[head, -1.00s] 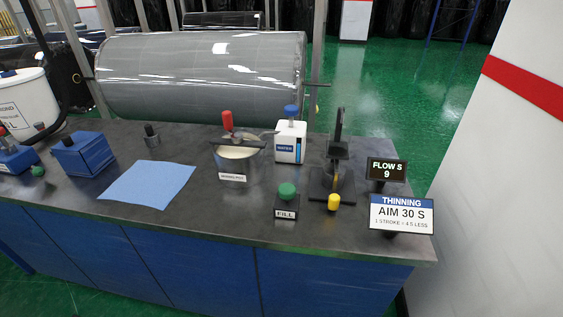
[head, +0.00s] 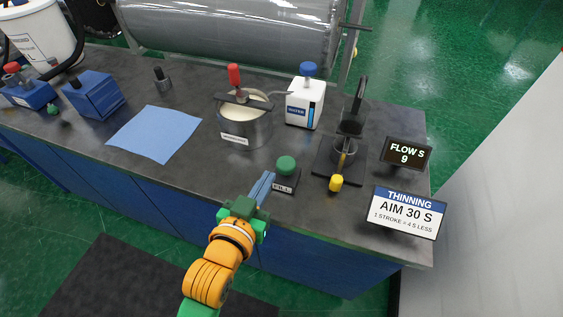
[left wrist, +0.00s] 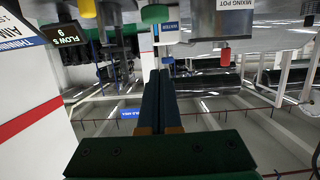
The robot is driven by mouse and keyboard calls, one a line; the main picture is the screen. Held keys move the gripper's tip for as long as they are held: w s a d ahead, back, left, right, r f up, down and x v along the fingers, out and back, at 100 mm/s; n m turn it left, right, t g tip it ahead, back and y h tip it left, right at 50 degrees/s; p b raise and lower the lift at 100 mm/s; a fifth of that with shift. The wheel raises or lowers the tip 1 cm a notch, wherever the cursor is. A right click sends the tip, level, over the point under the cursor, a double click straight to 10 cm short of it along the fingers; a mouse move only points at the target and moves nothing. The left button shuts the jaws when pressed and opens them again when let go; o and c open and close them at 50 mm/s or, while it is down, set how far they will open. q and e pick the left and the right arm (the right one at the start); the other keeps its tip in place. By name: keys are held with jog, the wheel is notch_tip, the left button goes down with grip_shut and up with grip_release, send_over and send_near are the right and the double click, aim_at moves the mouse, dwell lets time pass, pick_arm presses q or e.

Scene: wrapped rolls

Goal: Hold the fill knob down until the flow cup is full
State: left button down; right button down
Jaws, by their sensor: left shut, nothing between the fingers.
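The green fill knob (head: 286,166) stands on its black FILL base near the front edge of the bench. My left gripper (head: 268,177) is shut and empty, its fingertips just left of the knob. In the left wrist view the knob (left wrist: 155,14) shows at the top, beyond the shut fingertips (left wrist: 158,74); I see no clear contact. The flow cup (head: 345,149) sits in a black stand right of the knob, with a yellow-ended lever (head: 336,183) in front. Its fill level cannot be made out. My right gripper is not in view.
The mixing pot (head: 243,124) and white water bottle (head: 305,104) stand behind the knob. The FLOW S display (head: 407,152) reads 9; the THINNING sign (head: 405,212) says AIM 30 S. A blue cloth (head: 153,134) lies left.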

pick_arm(q)
send_over(283, 171)
notch_tip(283, 171, down, 2)
notch_tip(283, 171, down, 3)
jog(key=shift+f, duration=0.15)
jog(key=shift+a+f, duration=0.1)
jog(key=shift+f, duration=0.5)
notch_tip(283, 171, down, 3)
jog(key=shift+s+r+b, duration=0.1)
jog(key=shift+b, duration=0.7)
dwell(0.4)
